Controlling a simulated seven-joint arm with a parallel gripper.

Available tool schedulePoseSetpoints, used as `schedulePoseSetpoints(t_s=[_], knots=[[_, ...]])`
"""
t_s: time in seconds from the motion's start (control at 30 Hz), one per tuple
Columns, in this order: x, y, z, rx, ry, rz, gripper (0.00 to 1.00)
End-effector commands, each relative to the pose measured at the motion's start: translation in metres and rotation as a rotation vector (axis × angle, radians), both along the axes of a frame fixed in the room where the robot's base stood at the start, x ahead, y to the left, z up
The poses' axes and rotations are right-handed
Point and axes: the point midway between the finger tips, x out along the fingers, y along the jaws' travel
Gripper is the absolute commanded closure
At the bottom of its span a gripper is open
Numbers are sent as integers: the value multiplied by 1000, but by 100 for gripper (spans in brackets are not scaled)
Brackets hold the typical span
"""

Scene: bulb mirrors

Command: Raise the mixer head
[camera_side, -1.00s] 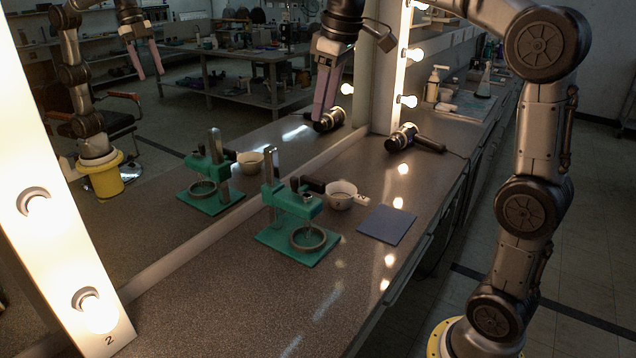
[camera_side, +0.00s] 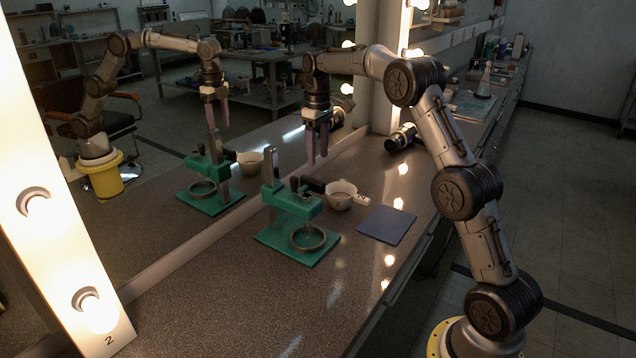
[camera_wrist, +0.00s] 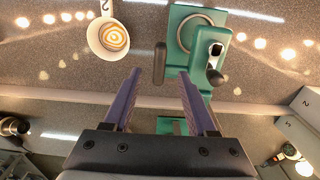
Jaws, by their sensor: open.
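The mixer is a green stand with a flat base plate (camera_side: 270,239), a grey upright column (camera_side: 271,165) and a green head (camera_side: 291,202) low on that column. A dark handle (camera_side: 314,185) sticks out from the head toward the cup. A metal ring (camera_side: 308,238) sits on the base. My gripper (camera_side: 317,160) is open and empty, pointing down above the handle and apart from it. In the wrist view the open fingers (camera_wrist: 159,74) straddle the dark handle (camera_wrist: 160,60) in the picture; the green head (camera_wrist: 205,62) lies just to the right.
A cup with latte foam (camera_side: 341,194) stands close beside the handle, its tag facing right. A dark square mat (camera_side: 387,224) lies to the right. A hair dryer (camera_side: 404,137) lies behind. A mirror runs along the left, showing reflections. The front counter is clear.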

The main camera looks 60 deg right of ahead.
Motion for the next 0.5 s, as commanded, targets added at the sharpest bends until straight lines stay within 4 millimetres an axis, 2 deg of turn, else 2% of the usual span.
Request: schedulePoseSetpoints(t_s=[0.1, 0.3, 0.5], knots=[[-1, 1, -25, 2, 5, 1, 43], [-1, 1, -62, 1, 3, 1, 43], [0, 1, -84, 0, 0, 1, 43]])
